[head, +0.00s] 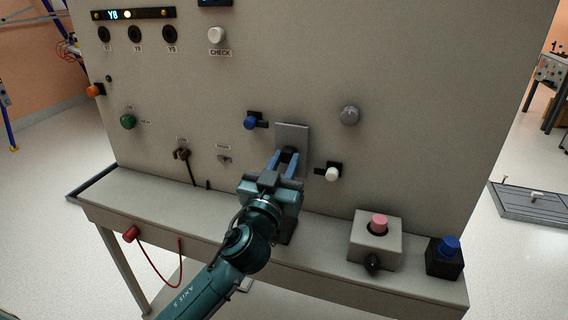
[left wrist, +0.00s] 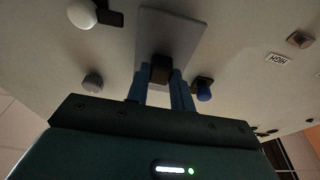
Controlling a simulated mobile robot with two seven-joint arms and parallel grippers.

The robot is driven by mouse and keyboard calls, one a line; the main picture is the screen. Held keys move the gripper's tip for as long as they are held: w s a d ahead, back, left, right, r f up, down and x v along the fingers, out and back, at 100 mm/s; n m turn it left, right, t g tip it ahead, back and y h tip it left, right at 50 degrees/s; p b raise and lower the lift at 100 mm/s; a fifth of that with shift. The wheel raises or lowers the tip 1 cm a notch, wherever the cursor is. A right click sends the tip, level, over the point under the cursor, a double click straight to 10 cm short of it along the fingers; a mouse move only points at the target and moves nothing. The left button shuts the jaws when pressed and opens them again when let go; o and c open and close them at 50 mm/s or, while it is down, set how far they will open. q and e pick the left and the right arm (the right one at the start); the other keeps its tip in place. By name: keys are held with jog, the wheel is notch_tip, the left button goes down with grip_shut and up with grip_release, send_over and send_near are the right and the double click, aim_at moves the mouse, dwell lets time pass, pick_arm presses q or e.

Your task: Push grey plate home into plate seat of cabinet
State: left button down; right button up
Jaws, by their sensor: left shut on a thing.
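The grey plate (head: 292,136) is upright against the front panel of the cabinet (head: 290,60), between a blue knob and a white knob. My left gripper (head: 288,158) is in front of it, its blue fingers shut on the plate's dark handle block. The left wrist view also shows the plate (left wrist: 172,32) and the fingers (left wrist: 161,78) on either side of the block. The plate seat is hidden behind the plate, and I cannot tell whether the plate is flush. My right gripper is not in view.
A blue knob (head: 250,121), a white knob (head: 332,174) and a grey knob (head: 349,115) surround the plate closely. On the ledge below stand a box with a pink button (head: 375,238) and a black box with a blue button (head: 444,257).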

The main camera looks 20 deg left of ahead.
pick_arm(q)
jog(key=shift+w, duration=0.65)
jog(key=shift+w, duration=0.1)
jog(key=shift+w+b, duration=0.3)
jog(key=shift+w, duration=0.05)
jog(key=c, duration=1.3)
grip_release()
jog(key=shift+o, duration=0.8)
